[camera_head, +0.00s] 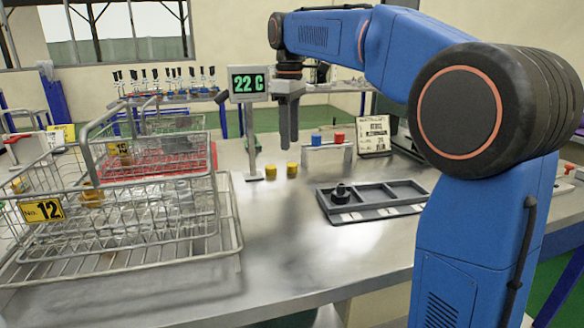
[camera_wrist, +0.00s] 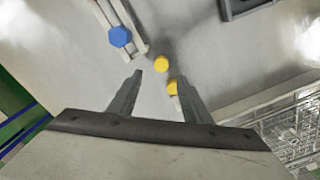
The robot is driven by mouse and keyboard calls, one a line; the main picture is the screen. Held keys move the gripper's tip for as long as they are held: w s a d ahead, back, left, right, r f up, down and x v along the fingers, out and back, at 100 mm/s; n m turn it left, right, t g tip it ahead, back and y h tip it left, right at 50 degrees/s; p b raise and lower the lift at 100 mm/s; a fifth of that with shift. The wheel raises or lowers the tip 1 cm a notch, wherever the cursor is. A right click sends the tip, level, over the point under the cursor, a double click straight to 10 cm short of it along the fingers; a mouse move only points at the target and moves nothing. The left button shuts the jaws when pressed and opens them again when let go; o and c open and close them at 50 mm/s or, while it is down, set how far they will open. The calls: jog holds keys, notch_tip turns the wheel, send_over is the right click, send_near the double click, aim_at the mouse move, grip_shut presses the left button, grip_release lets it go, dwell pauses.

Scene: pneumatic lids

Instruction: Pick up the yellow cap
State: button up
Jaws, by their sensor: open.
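Two small yellow caps stand close together on the metal table in the head view, a left one (camera_head: 270,172) and a right one (camera_head: 292,169). My gripper (camera_head: 288,146) hangs above and behind them, pointing down, empty and apart from both. In the wrist view my gripper (camera_wrist: 159,77) is open. One yellow cap (camera_wrist: 161,63) shows whole, just beyond the gap between the fingertips.
A display post (camera_head: 248,83) stands just left of the caps. A rack with a blue cap (camera_head: 316,138) and a red cap (camera_head: 339,137) stands behind right. A black compartment tray (camera_head: 381,212) lies front right; wire baskets (camera_head: 150,232) fill the left. The front middle is clear.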

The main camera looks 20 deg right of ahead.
aim_at(292, 164)
jog(key=shift+s+d+f, duration=0.1)
jog(key=shift+f, duration=1.65)
jog(key=shift+s+d+f, duration=0.1)
jog(key=shift+f, duration=1.65)
jog(key=c, duration=1.1)
